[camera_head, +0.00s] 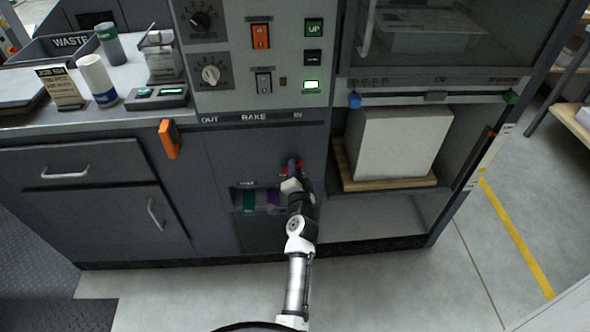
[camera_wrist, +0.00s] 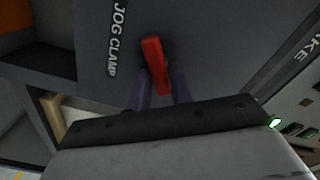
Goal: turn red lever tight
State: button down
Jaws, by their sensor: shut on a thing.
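The red lever (camera_wrist: 155,62) sticks out of a dark grey panel, beside a label reading "JOG CLAMP". My gripper (camera_wrist: 163,90) has its two purple-grey fingers on either side of the lever's lower part and is shut on it. In the head view my gripper (camera_head: 293,180) reaches the front of the cabinet, below and near the "IN" marking. Only a little of the red lever (camera_head: 288,170) shows there, the rest being hidden by my gripper.
An orange handle (camera_head: 169,139) juts from the cabinet to the left. A recess with a green item (camera_head: 249,201) lies left of my gripper. A white paper stack (camera_head: 398,143) on a wooden board fills the bay at right. Open floor lies in front.

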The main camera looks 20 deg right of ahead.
jog(key=m, duration=0.6)
jog(key=shift+d+f+p, duration=0.1)
jog(key=shift+f+p, duration=0.05)
jog(key=shift+p, duration=0.2)
jog(key=shift+m, duration=0.4)
jog(key=c, duration=1.4)
grip_release()
jog(key=shift+f, duration=0.1)
jog(key=shift+o, duration=0.2)
jog(key=shift+s+f, duration=0.1)
